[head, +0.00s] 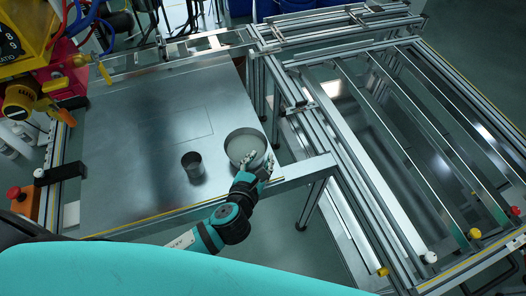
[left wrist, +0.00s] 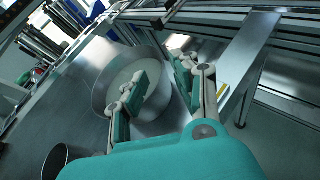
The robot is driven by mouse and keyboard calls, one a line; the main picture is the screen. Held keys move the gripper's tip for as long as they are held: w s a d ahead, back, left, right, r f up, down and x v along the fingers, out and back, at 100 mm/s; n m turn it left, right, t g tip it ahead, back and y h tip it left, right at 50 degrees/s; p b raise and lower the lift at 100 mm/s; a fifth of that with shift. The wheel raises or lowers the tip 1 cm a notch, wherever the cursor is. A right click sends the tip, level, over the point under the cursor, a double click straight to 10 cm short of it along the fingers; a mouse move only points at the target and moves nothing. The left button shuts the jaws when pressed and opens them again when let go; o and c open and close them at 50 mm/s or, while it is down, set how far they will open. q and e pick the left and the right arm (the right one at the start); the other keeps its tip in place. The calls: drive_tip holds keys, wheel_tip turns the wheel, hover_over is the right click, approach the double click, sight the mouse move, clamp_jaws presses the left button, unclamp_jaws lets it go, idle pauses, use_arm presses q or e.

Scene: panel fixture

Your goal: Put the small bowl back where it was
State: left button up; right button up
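A small dark metal bowl (head: 192,176), cup-like, stands upright on the metal table (head: 130,125). A larger, wider metal bowl (head: 232,157) with a pale inside stands to its right, near the table's right edge. My left gripper (head: 257,161) is at the near right side of the larger bowl. In the left wrist view its fingers (left wrist: 168,80) are spread apart, one over the inside of the larger bowl (left wrist: 104,88) and one outside its wall. Contact cannot be told. The small bowl (left wrist: 58,160) is partly cut off at lower left there. My right gripper is not in view.
An aluminium frame with rails (head: 350,140) stands right of the table, with a gap between. Red and yellow equipment (head: 45,85) stands at the far left, and a red button (head: 14,192) below it. The table's left and middle are clear.

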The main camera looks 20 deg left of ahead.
use_arm(q)
drive_tip(key=v, duration=0.7)
drive_tip(key=shift+s, duration=0.25)
drive_tip(key=shift+r, duration=0.15)
